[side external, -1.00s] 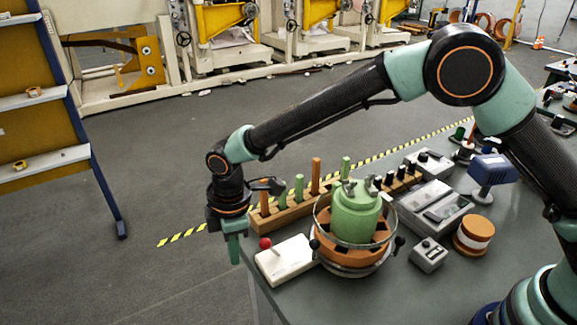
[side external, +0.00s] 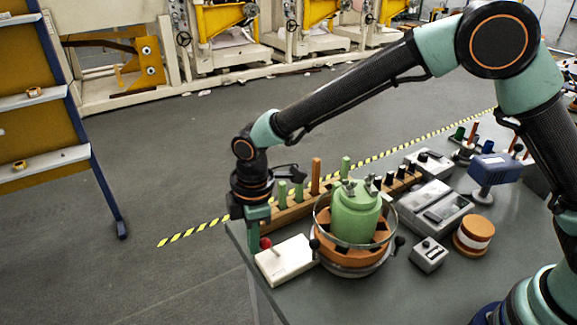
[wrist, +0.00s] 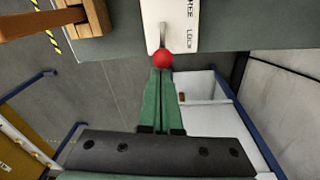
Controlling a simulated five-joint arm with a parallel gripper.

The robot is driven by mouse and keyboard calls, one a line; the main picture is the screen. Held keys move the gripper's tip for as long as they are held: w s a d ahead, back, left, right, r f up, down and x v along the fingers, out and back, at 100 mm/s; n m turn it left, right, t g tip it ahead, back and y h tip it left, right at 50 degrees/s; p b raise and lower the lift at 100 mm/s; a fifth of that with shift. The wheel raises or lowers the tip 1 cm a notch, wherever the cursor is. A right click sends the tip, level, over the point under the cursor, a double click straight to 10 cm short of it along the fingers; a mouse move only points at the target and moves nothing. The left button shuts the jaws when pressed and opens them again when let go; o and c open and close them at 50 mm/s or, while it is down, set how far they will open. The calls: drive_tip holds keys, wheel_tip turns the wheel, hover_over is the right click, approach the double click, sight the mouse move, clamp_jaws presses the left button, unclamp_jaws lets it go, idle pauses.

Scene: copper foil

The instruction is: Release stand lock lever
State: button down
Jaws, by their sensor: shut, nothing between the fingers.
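The stand lock lever is a thin metal rod with a red ball knob (side external: 265,243) on a white base plate (side external: 287,261) at the table's near-left edge. In the wrist view the red knob (wrist: 163,58) sits at the plate's lower edge. Printed words beside the rod read LOCK, with a partly cut-off word, probably FREE, above. My gripper (side external: 253,247) points down just left of the knob. Its green fingers (wrist: 161,74) are shut and empty. Their tips appear right against the knob in the wrist view; I cannot tell whether they touch.
A green canister (side external: 355,215) in a ringed orange stand (side external: 350,258) is right of the lever plate. A wooden rack (side external: 290,215) with green and orange pegs lies behind. Grey boxes (side external: 435,205) stand farther right. Left of the table is open floor.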

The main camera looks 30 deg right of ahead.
drive_tip(key=shift+d+r, duration=0.25)
drive_tip(key=shift+d, duration=0.2)
drive_tip(key=shift+d+r, duration=0.15)
drive_tip(key=shift+d, duration=0.2)
drive_tip(key=shift+d+r, duration=0.2)
drive_tip(key=shift+d, duration=0.5)
drive_tip(key=shift+d+r, duration=0.2)
drive_tip(key=shift+d, duration=0.45)
drive_tip(key=shift+a, duration=0.1)
drive_tip(key=shift+r, duration=0.75)
drive_tip(key=shift+a, duration=0.1)
